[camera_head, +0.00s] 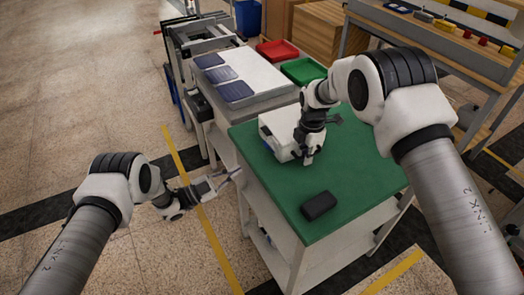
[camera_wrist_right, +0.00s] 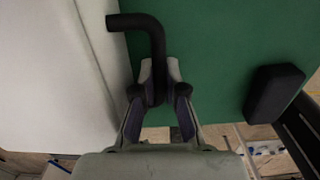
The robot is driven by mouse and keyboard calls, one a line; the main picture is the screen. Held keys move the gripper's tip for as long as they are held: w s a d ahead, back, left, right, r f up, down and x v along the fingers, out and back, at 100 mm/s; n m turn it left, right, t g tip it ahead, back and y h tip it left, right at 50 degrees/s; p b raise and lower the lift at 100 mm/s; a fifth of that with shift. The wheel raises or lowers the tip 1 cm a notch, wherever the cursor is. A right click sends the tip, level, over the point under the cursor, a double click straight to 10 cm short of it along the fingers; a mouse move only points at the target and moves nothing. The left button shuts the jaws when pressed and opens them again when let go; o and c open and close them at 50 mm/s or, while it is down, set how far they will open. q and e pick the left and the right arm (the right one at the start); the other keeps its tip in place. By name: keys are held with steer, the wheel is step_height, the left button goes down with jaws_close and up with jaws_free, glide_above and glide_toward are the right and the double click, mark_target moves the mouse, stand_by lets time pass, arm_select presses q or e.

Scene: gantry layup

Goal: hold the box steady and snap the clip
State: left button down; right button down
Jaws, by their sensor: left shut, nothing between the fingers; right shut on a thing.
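A white box (camera_head: 272,127) sits on the green-topped table (camera_head: 355,190). It fills the left of the right wrist view (camera_wrist_right: 50,75). My right gripper (camera_head: 307,158) is at the box's right side, shut on a black bent rod (camera_wrist_right: 150,28), which may be the clip. The rod's free end bends left over the box's edge; I cannot tell whether it touches or is joined to the box. My left gripper (camera_head: 228,178) is shut and empty, left of the table's edge and apart from the box.
A black block (camera_head: 318,205) lies on the green top near its front; bare green surrounds it. Behind stands a bench with dark blue panels (camera_head: 222,73), plus red (camera_head: 277,50) and green (camera_head: 303,70) trays. A workbench with small parts (camera_head: 440,24) is at the back right.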

arm_select(q)
steer(key=s+a+f+m+g+y, duration=0.1)
steer(key=s+f+m+y, duration=0.1)
steer(key=m, duration=1)
steer(key=s+a+f+m+g+y, duration=0.1)
steer(key=s+f+m, duration=0.1)
steer(key=m, duration=1)
steer(key=w+a+r+m, duration=0.2)
steer(key=a+r+m, duration=0.1)
steer(key=r+m, duration=0.2)
step_height(320, 180, up, 3)
steer(key=shift+w+f+y, duration=0.15)
steer(key=shift+y, duration=0.25)
